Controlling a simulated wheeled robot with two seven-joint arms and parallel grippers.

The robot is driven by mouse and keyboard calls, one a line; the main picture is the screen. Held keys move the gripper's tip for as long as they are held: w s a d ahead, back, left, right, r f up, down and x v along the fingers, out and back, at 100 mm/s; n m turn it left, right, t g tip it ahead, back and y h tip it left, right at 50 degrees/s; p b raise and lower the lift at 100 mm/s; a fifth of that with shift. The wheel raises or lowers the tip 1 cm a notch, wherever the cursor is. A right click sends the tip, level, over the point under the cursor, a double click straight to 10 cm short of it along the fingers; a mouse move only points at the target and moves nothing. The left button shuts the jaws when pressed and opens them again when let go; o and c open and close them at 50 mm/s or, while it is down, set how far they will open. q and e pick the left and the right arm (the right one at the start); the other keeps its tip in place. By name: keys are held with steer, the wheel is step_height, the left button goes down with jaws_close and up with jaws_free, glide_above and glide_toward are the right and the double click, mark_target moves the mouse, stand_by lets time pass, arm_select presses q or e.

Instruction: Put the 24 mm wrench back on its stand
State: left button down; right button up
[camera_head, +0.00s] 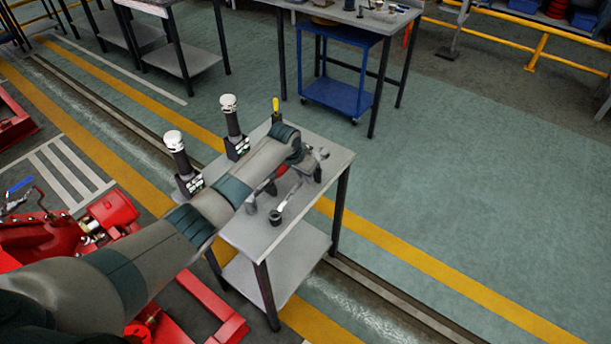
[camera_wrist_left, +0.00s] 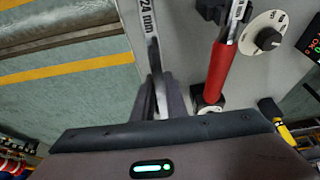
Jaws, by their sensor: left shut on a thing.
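The wrench, marked "24 mm" (camera_wrist_left: 149,18), is upright in the left wrist view, between the fingers of my left gripper (camera_wrist_left: 162,95). In the head view my left gripper (camera_head: 312,165) is over the right part of the small grey table (camera_head: 262,236), shut on the wrench; the wrench is hard to make out there. The forearm covers much of the table top. Small dark supports (camera_head: 276,217) stand on the table near the gripper; I cannot tell which belongs to the wrench's stand. My right gripper is not in view.
A red-handled tool (camera_wrist_left: 219,75) lies close to the right of the wrench, beside a round dial (camera_wrist_left: 264,36). Two white-topped black devices (camera_head: 232,118) and a yellow-handled tool (camera_head: 276,105) stand at the table's back. The floor to the right is clear.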

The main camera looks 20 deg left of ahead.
arm_select(q)
steer(key=shift+f+b, duration=0.45)
steer(key=shift+f, duration=0.35)
steer(key=c, duration=1.7)
jaws_free()
steer(key=shift+r, duration=0.15)
steer(key=b+v, duration=0.3)
steer(key=v, duration=1.4)
steer(key=shift+s+r, duration=0.1)
